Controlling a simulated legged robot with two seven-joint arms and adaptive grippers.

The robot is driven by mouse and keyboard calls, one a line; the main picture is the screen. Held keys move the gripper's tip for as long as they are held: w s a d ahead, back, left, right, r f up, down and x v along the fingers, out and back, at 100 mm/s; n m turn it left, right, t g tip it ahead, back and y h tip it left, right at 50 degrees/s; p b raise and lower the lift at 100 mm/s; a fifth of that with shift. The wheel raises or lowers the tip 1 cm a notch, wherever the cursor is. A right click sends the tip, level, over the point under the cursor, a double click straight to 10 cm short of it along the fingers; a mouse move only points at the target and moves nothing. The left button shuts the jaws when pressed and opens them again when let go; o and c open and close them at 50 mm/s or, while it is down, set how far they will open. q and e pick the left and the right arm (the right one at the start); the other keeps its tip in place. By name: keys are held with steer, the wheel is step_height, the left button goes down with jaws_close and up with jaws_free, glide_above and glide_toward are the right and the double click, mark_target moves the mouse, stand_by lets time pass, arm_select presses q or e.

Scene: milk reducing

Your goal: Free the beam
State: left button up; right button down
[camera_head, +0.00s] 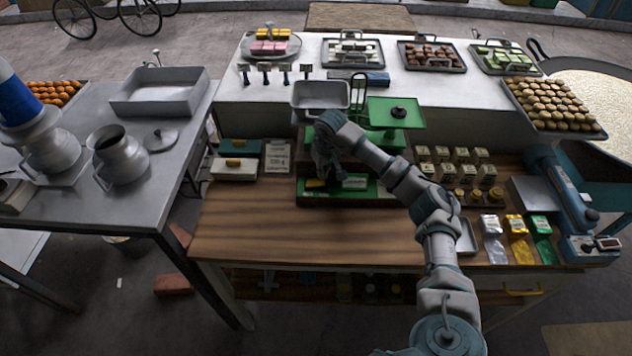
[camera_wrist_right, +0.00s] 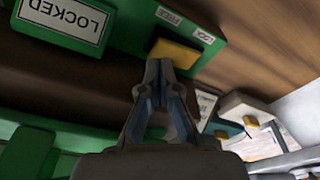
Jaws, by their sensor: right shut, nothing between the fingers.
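The balance scale has a green base (camera_head: 375,188) in a dark wooden frame, a grey pan (camera_head: 320,95) at left and a green plate (camera_head: 412,108) at right. My right arm hides much of its middle. In the right wrist view, the green front panel (camera_wrist_right: 125,28) carries an upside-down sign reading LOCKED (camera_wrist_right: 68,18) and small FREE and LOCK labels. A yellow lever (camera_wrist_right: 178,54) sticks out beside these labels. My right gripper (camera_wrist_right: 165,68) is shut and empty, its fingertips close to the lever; I cannot tell whether they touch. In the head view my right gripper (camera_head: 330,174) is over the base. My left gripper is out of view.
Two blocks with yellow knobs, one white (camera_head: 233,169), stand left of the scale. Several small weights (camera_head: 455,172) and coloured packets (camera_head: 517,238) lie to the right. The wooden counter (camera_head: 290,235) is clear in front. Trays of sweets stand behind.

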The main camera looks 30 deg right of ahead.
mark_target(323, 181)
stand_by(0.4)
steer(key=shift+f+b, duration=0.7)
steer(key=shift+f, duration=0.6)
stand_by(0.5)
steer(key=shift+r, duration=0.1)
steer(key=shift+r+p, duration=2.45)
steer(key=shift+r, duration=1.1)
steer(key=shift+f, duration=0.1)
